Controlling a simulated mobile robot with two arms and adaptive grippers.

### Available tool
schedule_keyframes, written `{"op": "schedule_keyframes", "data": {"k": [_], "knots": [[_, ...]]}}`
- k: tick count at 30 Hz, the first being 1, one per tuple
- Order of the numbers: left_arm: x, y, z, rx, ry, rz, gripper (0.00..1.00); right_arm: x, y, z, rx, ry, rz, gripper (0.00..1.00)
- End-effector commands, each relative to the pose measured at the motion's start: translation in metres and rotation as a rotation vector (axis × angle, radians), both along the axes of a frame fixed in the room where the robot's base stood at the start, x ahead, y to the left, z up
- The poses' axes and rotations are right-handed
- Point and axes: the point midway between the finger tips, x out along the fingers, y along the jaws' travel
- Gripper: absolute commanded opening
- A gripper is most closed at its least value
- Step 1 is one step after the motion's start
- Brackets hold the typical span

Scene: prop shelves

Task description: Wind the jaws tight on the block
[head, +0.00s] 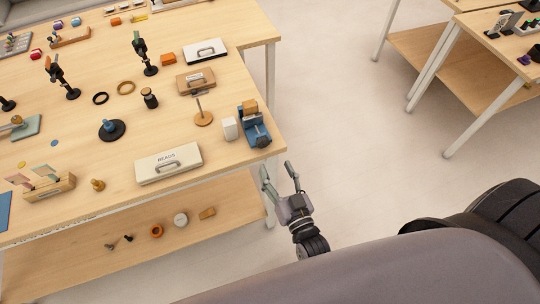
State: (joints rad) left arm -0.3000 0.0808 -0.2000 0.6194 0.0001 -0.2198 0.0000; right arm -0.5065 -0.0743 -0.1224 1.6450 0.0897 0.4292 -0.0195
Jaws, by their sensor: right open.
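A small blue vise (262,137) stands near the right front corner of the wooden table. An orange-brown block (249,106) sits at the vise's far end; I cannot tell whether the jaws touch it. The vise's handle is too small to make out. My right gripper (277,168) is open and empty, beyond the table's right front corner, nearer to me than the vise and apart from it. My left gripper is not in view.
A lower shelf (180,252) holds small parts. Open floor (340,130) lies to the right.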

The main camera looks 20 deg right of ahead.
Motion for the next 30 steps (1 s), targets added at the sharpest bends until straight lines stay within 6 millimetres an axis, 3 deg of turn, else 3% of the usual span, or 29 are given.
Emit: {"op": "schedule_keyframes", "data": {"k": [3,9,30], "knots": [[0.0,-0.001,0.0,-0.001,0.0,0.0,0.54,-0.021,-0.001,0.0,-0.001,0.002,0.0,0.54],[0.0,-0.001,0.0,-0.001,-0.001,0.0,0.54,-0.036,-0.001,0.001,-0.001,-0.002,0.001,0.54],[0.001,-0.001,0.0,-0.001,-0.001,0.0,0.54,-0.037,-0.001,0.0,0.0,-0.001,0.0,0.54]]}}
